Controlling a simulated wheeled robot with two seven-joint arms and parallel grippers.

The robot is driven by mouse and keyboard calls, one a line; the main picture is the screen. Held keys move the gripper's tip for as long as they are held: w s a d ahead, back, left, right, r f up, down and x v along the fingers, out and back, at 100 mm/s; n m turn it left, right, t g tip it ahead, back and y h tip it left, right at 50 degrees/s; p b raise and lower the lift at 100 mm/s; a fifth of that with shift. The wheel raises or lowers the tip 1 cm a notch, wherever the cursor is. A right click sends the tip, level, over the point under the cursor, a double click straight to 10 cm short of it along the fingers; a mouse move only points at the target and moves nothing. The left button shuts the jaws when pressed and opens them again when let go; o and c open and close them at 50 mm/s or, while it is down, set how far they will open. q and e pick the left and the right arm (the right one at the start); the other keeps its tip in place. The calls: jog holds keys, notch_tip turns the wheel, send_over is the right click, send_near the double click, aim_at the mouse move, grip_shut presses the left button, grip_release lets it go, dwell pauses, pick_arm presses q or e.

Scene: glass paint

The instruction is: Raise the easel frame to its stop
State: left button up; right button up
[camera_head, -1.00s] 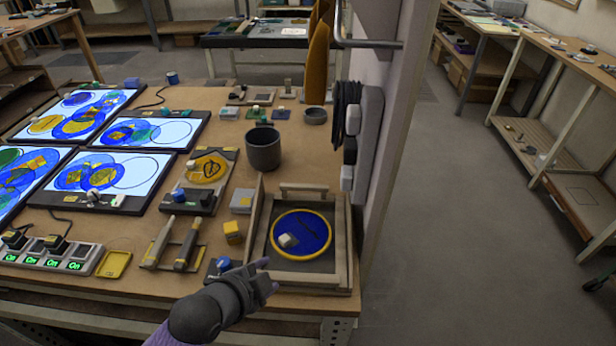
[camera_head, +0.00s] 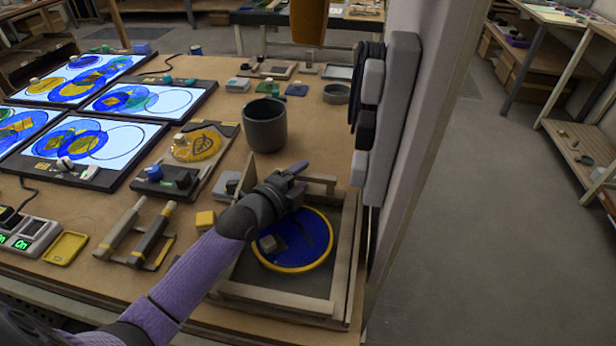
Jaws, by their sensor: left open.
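The easel frame (camera_head: 275,299) is a wooden frame at the front right corner of the table, lying low with a dark bed. I cannot tell whether the fingers touch the bar. My forearm hides part of the frame's left side. My right gripper is not in view.
A dark grey cup (camera_head: 265,125) stands just behind the frame. A wall post with black cables and a grey power strip (camera_head: 395,115) rises along the right. Lit panels (camera_head: 95,148) and a brush holder (camera_head: 140,235) are to the left.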

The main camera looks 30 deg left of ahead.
pick_arm(q)
jog(key=shift+b+x, duration=0.3)
jog(key=shift+x, duration=0.95)
grip_shut()
dwell(0.5)
